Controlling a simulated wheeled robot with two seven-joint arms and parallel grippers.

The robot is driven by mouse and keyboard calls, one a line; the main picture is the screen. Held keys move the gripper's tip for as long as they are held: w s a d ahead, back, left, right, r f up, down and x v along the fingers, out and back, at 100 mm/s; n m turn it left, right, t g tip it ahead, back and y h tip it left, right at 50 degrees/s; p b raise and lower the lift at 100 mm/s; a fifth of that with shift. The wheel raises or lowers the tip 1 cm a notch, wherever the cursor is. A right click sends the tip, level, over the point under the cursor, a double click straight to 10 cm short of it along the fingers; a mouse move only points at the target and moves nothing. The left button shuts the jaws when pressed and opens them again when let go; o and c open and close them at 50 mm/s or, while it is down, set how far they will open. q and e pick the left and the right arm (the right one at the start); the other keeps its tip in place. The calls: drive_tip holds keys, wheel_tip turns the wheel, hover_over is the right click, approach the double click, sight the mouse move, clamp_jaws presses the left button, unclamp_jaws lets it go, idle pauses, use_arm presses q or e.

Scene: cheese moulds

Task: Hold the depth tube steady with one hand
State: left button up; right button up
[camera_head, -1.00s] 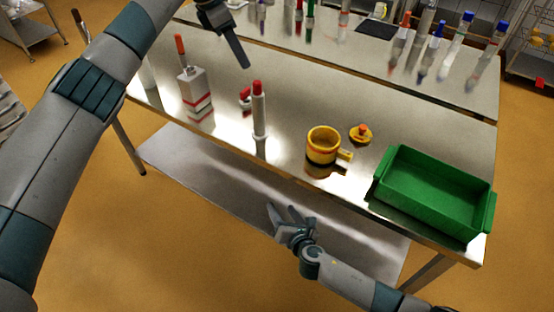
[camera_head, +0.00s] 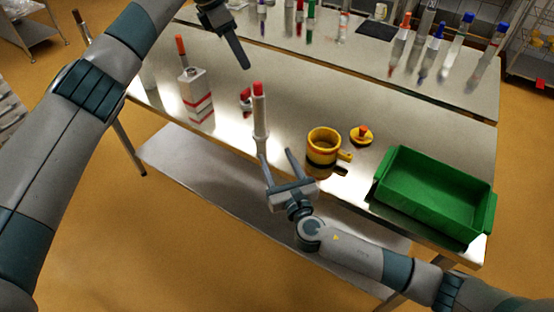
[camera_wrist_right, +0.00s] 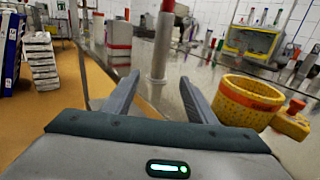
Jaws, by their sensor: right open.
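The depth tube, which I take to be the white tube with a red top (camera_head: 260,115), stands upright near the table's front edge. It also shows in the right wrist view (camera_wrist_right: 162,48), ahead of and between the finger tips. My right gripper (camera_head: 276,156) is open and empty, just in front of the tube at the table edge; its fingers also show in the wrist view (camera_wrist_right: 159,82). The fingers do not appear to touch the tube. My left gripper (camera_head: 238,48) hangs over the back of the table, apart from the tube; its jaw state is unclear.
A yellow mug-like pot (camera_head: 322,142) stands right of the tube, close to my right gripper. A yellow lid with red knob (camera_head: 361,134) and a green bin (camera_head: 395,196) are farther right. A small red item (camera_head: 246,100) and a white-red canister (camera_head: 196,95) are left.

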sight(262, 126)
drive_tip(key=shift+w, duration=0.1)
drive_tip(key=x, duration=1.7)
drive_tip(key=shift+w, duration=0.1)
